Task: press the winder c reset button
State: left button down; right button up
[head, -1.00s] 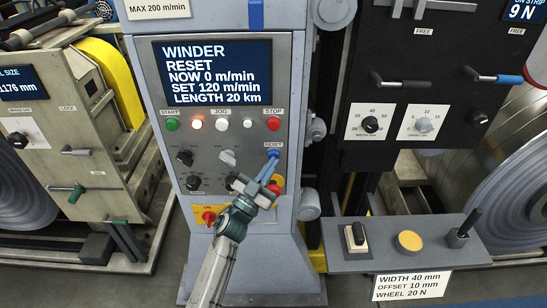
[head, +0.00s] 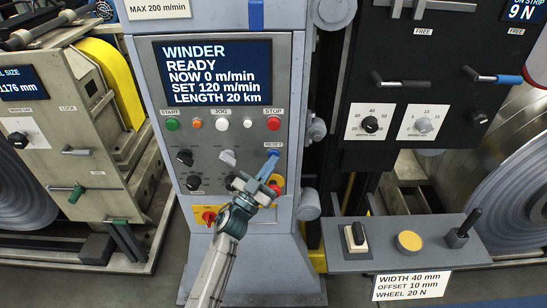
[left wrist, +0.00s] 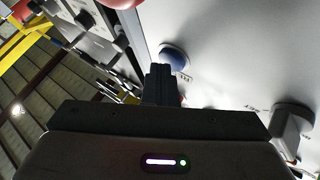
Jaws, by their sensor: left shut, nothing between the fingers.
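The winder panel (head: 219,146) stands in the middle of the head view. Its screen (head: 211,71) reads WINDER, READY, NOW 0 m/min, SET 120 m/min, LENGTH 20 km. The blue reset button (head: 273,152) is at the panel's right, under the red stop button (head: 273,124). My left gripper (head: 268,166) is shut and empty, its tips at or just below the reset button. In the left wrist view the blue button (left wrist: 173,58) shows just beyond the shut fingertips (left wrist: 158,72); whether they touch it I cannot tell. My right gripper is not in view.
A green start button (head: 172,125), dark knobs (head: 185,158) and a red-and-yellow switch (head: 209,217) share the panel. A grey shelf (head: 350,264) with a yellow button (head: 410,241) stands at the right. A beige machine (head: 60,130) stands at the left.

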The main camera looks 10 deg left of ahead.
pick_arm(q)
jog(key=shift+s, duration=0.15)
jog(key=shift+s+d+p, duration=0.2)
jog(key=shift+s+p, duration=0.4)
jog(key=shift+s, duration=0.25)
jog(key=s+p, duration=0.1)
jog(key=s, duration=0.1)
jog(key=s+d+p, duration=0.1)
jog(key=s, duration=0.2)
jog(key=shift+d, duration=0.1)
jog(key=shift+w, duration=0.1)
dwell(0.5)
